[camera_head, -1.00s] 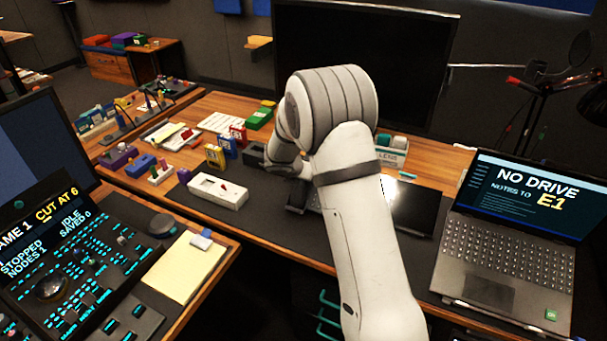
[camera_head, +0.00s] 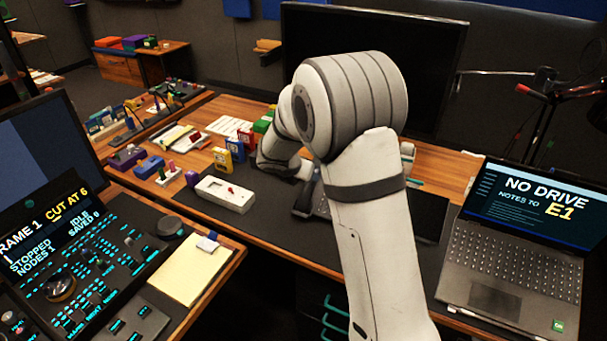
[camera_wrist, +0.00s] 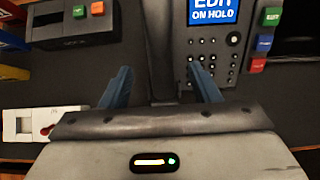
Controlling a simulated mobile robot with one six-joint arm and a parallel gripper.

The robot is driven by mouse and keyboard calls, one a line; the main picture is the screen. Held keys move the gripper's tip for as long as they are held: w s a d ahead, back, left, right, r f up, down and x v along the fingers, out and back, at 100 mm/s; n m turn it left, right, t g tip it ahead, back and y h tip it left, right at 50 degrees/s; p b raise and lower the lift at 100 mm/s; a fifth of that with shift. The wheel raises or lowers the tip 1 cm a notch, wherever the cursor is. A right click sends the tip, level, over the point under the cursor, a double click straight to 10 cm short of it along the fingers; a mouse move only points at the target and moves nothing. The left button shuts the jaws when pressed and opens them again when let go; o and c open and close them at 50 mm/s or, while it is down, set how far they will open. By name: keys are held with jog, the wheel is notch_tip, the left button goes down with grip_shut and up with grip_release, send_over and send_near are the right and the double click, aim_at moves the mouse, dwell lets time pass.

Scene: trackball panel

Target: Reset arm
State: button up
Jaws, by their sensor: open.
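My gripper (camera_wrist: 160,90) shows in the wrist view with its two blue-grey fingers spread apart, one on each side of a dark upright bar. Nothing is seen held between the fingers. In the head view my white arm reaches over the desk and hides the gripper's fingertips. The trackball panel (camera_head: 85,265) stands at the lower left of the head view, with lit teal keys, a dark ball and a screen reading "CUT AT 6", "STOPPED" and "IDLE". My arm is well to the right of that panel.
A white box with a red switch (camera_head: 225,193) lies on the dark mat left of my arm. A laptop (camera_head: 515,240) stands at the right. A yellow notepad (camera_head: 190,272) lies beside the panel. In the wrist view, a keypad with a blue "EDIT ON HOLD" screen (camera_wrist: 211,12) is near the fingers.

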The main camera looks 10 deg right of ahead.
jog(key=s+d+r+m+g, duration=0.2)
jog(key=s+d+r+m, duration=0.35)
jog(key=s+m, duration=0.3)
jog(key=s+a+r+m+g+y, duration=0.1)
jog(key=s+r+m+y, duration=0.1)
jog(key=s+m, duration=0.8)
jog(key=s+r+m+g+y, duration=0.1)
jog(key=s+r+m+y, duration=0.2)
jog(key=s+m, duration=0.7)
jog(key=s, duration=0.6)
jog(key=shift+s+a, duration=0.3)
jog(key=shift+a, duration=0.05)
